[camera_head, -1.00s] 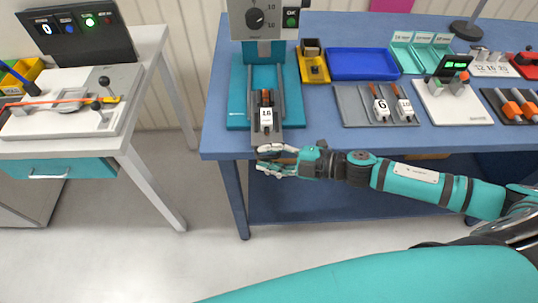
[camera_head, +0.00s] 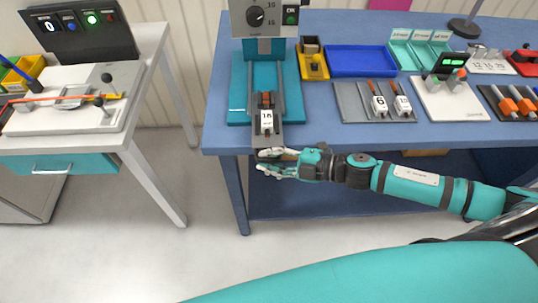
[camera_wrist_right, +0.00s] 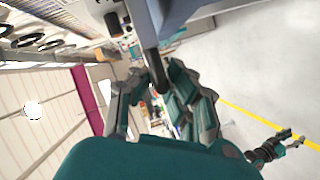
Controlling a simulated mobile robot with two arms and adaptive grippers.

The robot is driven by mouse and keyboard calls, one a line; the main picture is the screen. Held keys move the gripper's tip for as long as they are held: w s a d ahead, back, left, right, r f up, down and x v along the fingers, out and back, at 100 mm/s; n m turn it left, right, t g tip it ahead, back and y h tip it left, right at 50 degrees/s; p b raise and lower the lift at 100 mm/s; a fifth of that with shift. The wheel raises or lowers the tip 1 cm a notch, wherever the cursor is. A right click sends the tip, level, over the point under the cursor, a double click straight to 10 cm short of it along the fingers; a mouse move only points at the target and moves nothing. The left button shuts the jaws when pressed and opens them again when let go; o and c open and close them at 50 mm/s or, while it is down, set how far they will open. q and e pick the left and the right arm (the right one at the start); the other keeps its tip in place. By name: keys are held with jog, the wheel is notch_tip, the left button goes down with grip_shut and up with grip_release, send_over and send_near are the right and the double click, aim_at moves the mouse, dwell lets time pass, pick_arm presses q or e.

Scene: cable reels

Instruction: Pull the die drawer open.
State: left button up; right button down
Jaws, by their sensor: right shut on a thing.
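The die drawer (camera_head: 266,137) is a dark narrow slide at the foot of the teal press (camera_head: 239,100). It carries a die block marked 16 (camera_head: 267,121) and is drawn partly out, with its front at the blue table's near edge. My right gripper (camera_head: 262,162) is at the drawer's front, just off the table edge. In the right wrist view its fingers are shut around a dark handle bar (camera_wrist_right: 156,70). The handle is mostly hidden in the head view. My left gripper (camera_wrist_right: 291,140) shows small in the right wrist view, with its fingers apart and nothing between them.
A slotted tray with dies 6 and 10 (camera_head: 348,105), a blue tray (camera_head: 360,62) and a yellow holder (camera_head: 314,70) stand right of the press. A separate white workbench (camera_head: 140,100) is at left. The floor in front of the drawer is clear.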

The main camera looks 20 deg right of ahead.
jog(key=c, duration=1.4)
grip_release()
jog(key=shift+w, duration=0.15)
jog(key=shift+d, duration=0.1)
jog(key=v, duration=1.2)
jog(key=shift+r, duration=0.1)
